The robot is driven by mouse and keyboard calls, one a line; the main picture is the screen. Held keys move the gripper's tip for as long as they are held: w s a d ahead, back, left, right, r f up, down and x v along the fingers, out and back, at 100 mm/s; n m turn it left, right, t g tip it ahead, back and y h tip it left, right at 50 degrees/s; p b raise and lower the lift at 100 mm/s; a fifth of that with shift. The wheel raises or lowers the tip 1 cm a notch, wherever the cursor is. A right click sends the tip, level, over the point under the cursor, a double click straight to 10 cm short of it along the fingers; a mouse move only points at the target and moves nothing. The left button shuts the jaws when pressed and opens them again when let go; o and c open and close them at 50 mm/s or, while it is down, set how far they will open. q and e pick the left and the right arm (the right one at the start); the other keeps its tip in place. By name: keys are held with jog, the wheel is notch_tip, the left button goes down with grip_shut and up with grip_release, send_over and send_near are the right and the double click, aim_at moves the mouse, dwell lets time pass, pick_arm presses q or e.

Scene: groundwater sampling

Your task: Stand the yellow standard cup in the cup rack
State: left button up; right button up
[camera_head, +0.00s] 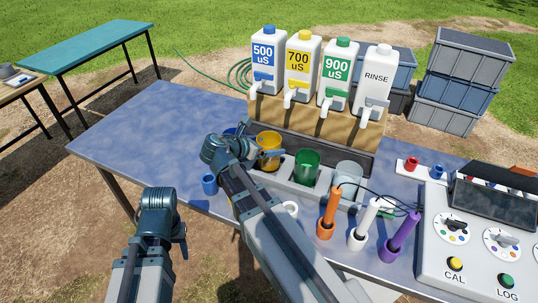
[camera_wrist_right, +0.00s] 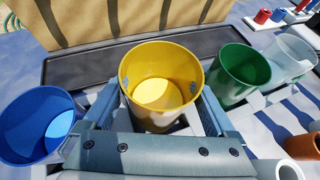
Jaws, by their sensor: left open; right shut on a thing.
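The yellow cup (camera_head: 268,148) is upright between the fingers of my right gripper (camera_head: 262,153), which is shut on it. In the right wrist view the yellow cup (camera_wrist_right: 162,85) fills the middle, its open top facing the camera. The grey cup rack (camera_head: 326,192) runs along the front of the bottle stand. The cup is over or in the rack, in line with the green cup; its base is hidden, so I cannot tell whether it is seated. My left gripper (camera_head: 178,238) is open and empty, low at the left; its fingers barely show.
The green cup (camera_head: 307,166) and clear cup (camera_head: 348,178) stand to the right in the rack. A blue cup (camera_wrist_right: 38,125) is left of the yellow one. Orange, white and purple probes (camera_head: 398,237) stand at the front right. The left tabletop (camera_head: 140,135) is clear.

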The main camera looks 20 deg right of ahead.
pick_arm(q)
jog(key=shift+f+b, duration=0.9)
jog(key=shift+f, duration=0.45)
pick_arm(e)
jog(key=shift+f, duration=1.3)
jog(key=shift+f, duration=0.15)
jog(key=o, duration=1.1)
pick_arm(q)
jog(key=shift+f, duration=0.1)
pick_arm(e)
jog(key=shift+r, duration=0.3)
pick_arm(q)
notch_tip(320, 180, up, 6)
jog(key=p, duration=0.6)
pick_arm(e)
jog(key=shift+v, duration=6)
